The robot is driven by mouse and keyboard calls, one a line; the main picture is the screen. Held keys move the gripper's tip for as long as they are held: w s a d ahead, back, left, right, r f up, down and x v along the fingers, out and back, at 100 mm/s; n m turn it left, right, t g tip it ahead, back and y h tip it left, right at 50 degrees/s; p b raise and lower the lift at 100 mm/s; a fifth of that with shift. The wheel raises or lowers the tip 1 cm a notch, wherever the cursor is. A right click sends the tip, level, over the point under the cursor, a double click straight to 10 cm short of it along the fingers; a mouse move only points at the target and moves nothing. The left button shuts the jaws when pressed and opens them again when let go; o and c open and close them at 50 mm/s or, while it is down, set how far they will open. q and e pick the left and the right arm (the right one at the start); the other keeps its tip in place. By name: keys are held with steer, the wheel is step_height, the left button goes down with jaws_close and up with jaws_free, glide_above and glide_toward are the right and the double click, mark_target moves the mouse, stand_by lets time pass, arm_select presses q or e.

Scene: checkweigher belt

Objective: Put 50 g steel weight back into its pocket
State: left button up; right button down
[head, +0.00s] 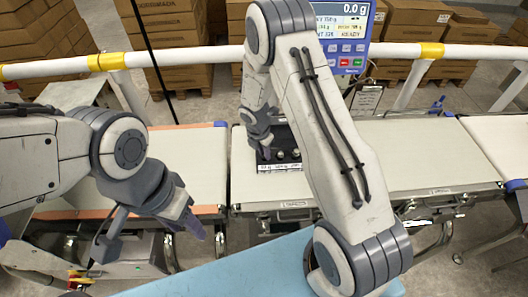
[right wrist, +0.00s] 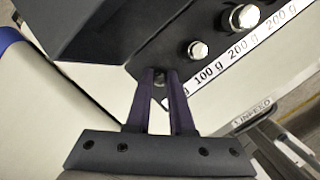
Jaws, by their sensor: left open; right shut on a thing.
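The black weight case (head: 291,165) stands on the checkweigher belt, with a white label strip along its front edge. It also shows in the right wrist view (right wrist: 140,38). My right gripper (right wrist: 161,84) is shut on the small 50 g steel weight (right wrist: 159,77) at the case's top, left of the 100 g label. The fingers cover most of the weight, and I cannot tell whether it is seated in its pocket. In the head view the right gripper (head: 264,146) is over the case's left end. My left gripper (head: 192,220) is open and empty, low left of the belt.
Steel weights sit in the case by the 100 g (right wrist: 198,50) and 200 g (right wrist: 244,17) labels. The scale display (head: 343,30) reads 0.0 g behind the belt. The right belt (head: 420,155) is clear. A white rail (head: 220,53) runs behind.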

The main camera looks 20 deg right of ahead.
steer(key=shift+f, duration=0.2)
steer(key=c, duration=0.8)
jaws_free()
